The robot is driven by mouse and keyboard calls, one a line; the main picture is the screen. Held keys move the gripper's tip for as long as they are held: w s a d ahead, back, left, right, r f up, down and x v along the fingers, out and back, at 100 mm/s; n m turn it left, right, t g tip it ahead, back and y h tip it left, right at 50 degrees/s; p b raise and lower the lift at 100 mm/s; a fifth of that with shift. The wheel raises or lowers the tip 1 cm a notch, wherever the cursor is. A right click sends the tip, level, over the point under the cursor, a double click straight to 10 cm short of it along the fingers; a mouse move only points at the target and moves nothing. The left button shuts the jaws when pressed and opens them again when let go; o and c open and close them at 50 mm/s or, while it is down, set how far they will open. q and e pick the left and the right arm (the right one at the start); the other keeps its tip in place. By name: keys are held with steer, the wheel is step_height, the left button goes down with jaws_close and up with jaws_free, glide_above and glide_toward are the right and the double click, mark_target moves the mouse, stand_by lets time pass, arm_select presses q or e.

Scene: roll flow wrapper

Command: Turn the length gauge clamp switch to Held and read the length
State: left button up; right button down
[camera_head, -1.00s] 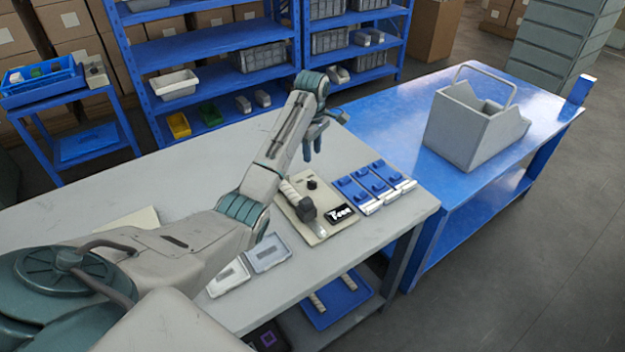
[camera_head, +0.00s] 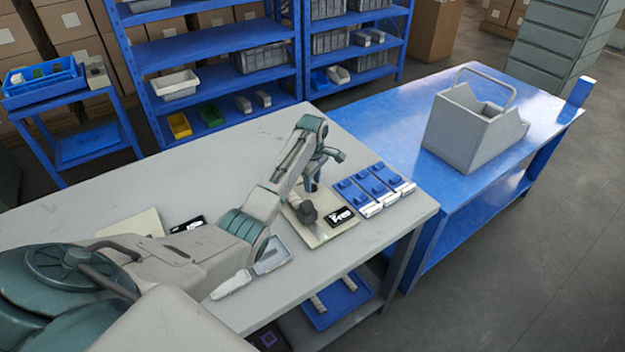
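The length gauge is a beige plate (camera_head: 318,236) on the grey bench, with a black display (camera_head: 339,217) at its right end. The display shows white characters too small to read surely. A dark rounded block (camera_head: 307,212) sits on the plate beside the display. My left gripper (camera_head: 312,185) points down over the far part of the plate, where the small black clamp switch stands. The gripper and arm hide the switch, so its setting and any contact do not show. Whether the fingers are open or shut is unclear. My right gripper is not in view.
Several blue units (camera_head: 372,188) stand close to the right of the gauge. A grey bin with a handle (camera_head: 473,130) stands on the blue table (camera_head: 400,120).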

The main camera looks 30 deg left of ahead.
arm_select(q)
jaws_close()
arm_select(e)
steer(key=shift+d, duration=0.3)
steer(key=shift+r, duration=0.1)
